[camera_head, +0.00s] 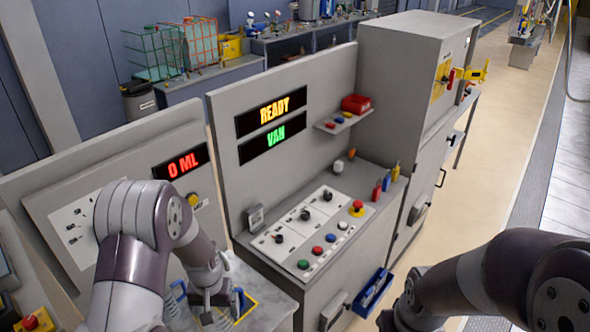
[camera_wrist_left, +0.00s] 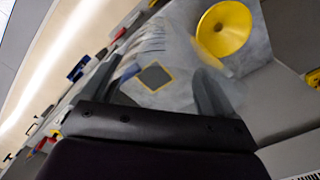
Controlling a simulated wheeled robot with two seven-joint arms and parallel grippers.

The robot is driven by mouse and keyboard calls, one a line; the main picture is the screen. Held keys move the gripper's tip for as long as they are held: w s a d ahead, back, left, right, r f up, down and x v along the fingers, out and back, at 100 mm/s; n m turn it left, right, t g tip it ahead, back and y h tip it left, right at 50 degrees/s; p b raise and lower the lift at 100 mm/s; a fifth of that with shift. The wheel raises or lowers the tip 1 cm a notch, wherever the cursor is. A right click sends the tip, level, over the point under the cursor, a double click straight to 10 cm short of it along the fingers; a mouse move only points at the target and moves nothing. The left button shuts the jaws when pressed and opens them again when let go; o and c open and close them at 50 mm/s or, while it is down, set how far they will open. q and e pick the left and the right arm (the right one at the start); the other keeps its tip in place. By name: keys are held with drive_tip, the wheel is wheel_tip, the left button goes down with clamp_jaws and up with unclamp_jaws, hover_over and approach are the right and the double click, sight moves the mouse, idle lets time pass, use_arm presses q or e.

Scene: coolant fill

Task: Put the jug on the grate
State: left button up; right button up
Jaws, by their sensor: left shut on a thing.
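My left gripper (camera_head: 214,296) is low over the grey worktop at the lower left of the head view. In the left wrist view its two fingers (camera_wrist_left: 155,82) are shut on a clear jug (camera_wrist_left: 152,42) with faint scale marks. The jug is blurred and see-through, so its base and tilt are hard to tell. The grate (camera_wrist_left: 155,76), a dark square with a yellow border, shows just past the fingers. In the head view its yellow edge (camera_head: 249,305) shows right of the gripper, partly hidden. My right gripper (camera_head: 392,322) is mostly cut off at the bottom edge.
A yellow funnel (camera_wrist_left: 224,32) stands near the jug in the left wrist view. Behind the left arm is a panel with a red "0 ML" display (camera_head: 182,163). Right of the worktop stands a console (camera_head: 315,228) with buttons, with a blue bin (camera_head: 374,290) on its side.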

wheel_tip(320, 180, down, 19)
drive_tip(key=b, duration=1.9)
drive_tip(key=shift+s, duration=0.1)
